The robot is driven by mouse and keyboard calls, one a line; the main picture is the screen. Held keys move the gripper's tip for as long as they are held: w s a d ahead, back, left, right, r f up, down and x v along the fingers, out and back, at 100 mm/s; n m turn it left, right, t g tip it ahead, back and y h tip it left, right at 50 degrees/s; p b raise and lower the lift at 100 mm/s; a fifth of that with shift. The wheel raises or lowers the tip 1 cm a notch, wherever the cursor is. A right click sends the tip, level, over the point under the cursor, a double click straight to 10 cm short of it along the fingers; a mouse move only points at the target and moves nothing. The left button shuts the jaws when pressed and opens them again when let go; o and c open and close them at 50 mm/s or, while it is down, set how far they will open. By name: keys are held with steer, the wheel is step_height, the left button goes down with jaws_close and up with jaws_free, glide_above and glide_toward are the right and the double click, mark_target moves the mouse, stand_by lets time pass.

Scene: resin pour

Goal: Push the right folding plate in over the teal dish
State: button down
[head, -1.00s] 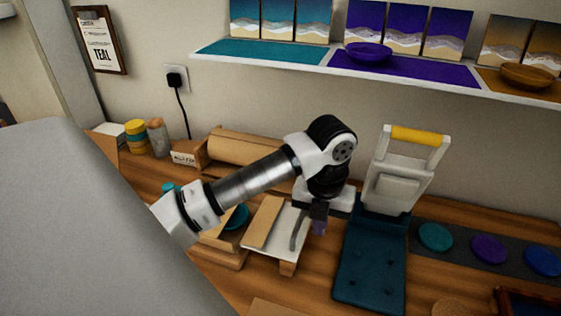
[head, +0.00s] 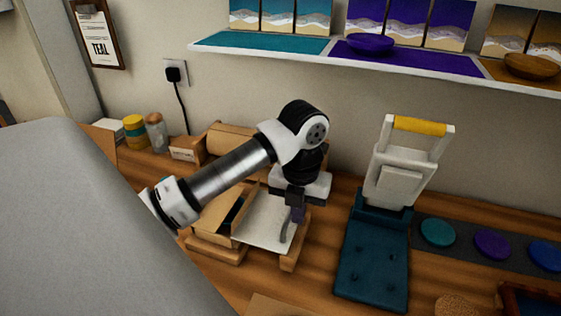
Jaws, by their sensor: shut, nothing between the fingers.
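The right folding plate (head: 262,226) is a flat white panel on a wooden stand, with a wooden strip (head: 243,215) along its left edge. A dark gap (head: 232,210) lies between that strip and a tilted wooden piece (head: 206,210) on the left. The teal dish is hidden, or at most a dark sliver in that gap. My gripper (head: 297,214) points down, shut and empty, at the right side of the plate. A curved grey piece (head: 287,230) stands beside the fingertips. I cannot tell whether the fingers touch the plate.
A dark teal press base (head: 372,262) with an upright white, yellow-handled frame (head: 404,172) stands close on the right. Coloured discs (head: 437,232) lie beyond it. A wooden roll (head: 230,140) and jars (head: 135,131) are behind. A shelf (head: 340,62) runs above.

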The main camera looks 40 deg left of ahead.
steer(key=shift+s+a+b, duration=0.3)
steer(key=shift+s+a, duration=0.05)
steer(key=shift+a, duration=0.45)
steer(key=shift+s+a+b, duration=0.25)
steer(key=shift+s+a, duration=0.15)
steer(key=shift+a, duration=0.35)
steer(key=shift+s+a+b, duration=0.3)
steer(key=shift+s+a, duration=0.05)
steer(key=shift+a, duration=0.45)
steer(key=shift+d, duration=0.1)
steer(key=shift+w+d+b, duration=0.85)
steer(key=shift+w+d, duration=1.15)
steer(key=shift+d, duration=2)
step_height(320, 180, up, 10)
steer(key=p, duration=0.5)
